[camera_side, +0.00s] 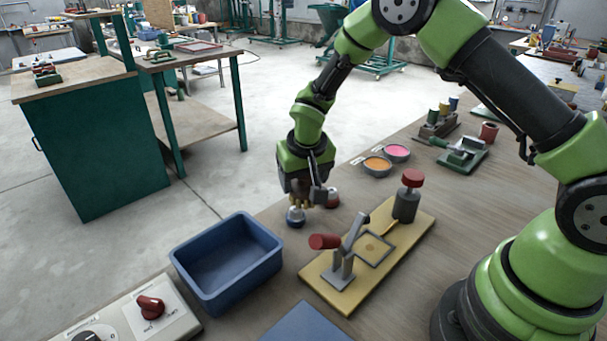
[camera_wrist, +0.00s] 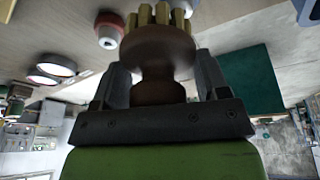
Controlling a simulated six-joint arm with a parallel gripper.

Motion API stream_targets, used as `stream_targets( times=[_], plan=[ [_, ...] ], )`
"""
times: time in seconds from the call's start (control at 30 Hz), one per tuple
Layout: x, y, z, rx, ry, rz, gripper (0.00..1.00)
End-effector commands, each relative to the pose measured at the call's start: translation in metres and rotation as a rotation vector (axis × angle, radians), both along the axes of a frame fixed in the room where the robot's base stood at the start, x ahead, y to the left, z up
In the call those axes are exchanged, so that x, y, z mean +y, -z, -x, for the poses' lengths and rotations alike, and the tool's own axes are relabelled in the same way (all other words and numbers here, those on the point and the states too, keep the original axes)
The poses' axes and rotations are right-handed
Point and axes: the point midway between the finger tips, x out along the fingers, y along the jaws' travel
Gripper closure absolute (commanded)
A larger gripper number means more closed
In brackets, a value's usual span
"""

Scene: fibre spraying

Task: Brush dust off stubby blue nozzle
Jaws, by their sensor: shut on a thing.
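My gripper (camera_side: 309,188) is low over the bench and shut on a brush. In the wrist view the brush (camera_wrist: 158,50) has a brown round handle between the fingers and stubby yellow bristles facing away from my gripper. A stubby blue nozzle (camera_side: 296,217) with a pale base stands on the bench just below the bristles. Whether they touch it I cannot tell. A red nozzle (camera_side: 332,198) stands just right of it; it also shows in the wrist view (camera_wrist: 108,30), left of the bristles. Dust is too small to make out.
A blue bin (camera_side: 228,262) stands at front left, and a yellow board with a red-handled clamp (camera_side: 340,270) at front right. Bowls of orange (camera_side: 377,165) and pink (camera_side: 397,152) powder sit behind. A control box (camera_side: 130,320) is at the near corner. The bench edge runs close left of the nozzles.

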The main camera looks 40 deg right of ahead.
Motion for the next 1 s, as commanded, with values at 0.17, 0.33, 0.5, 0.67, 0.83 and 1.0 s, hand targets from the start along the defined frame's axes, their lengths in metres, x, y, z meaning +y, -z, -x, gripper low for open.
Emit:
stream_targets(
  times=[0.17,0.33,0.5,0.67,0.83,1.0],
  plan=[
    [0.0,0.004,0.0,-0.001,0.0,-0.001,0.58],
    [0.0,0.007,0.0,-0.001,-0.002,0.001,0.58],
    [0.0,0.01,0.0,0.0,0.0,0.0,0.58],
    [0.001,0.012,0.0,-0.001,-0.001,0.0,0.58],
    [0.014,0.011,-0.001,-0.002,-0.004,-0.001,0.58],
    [0.03,0.01,-0.002,-0.002,-0.004,0.0,0.58]
  ],
)
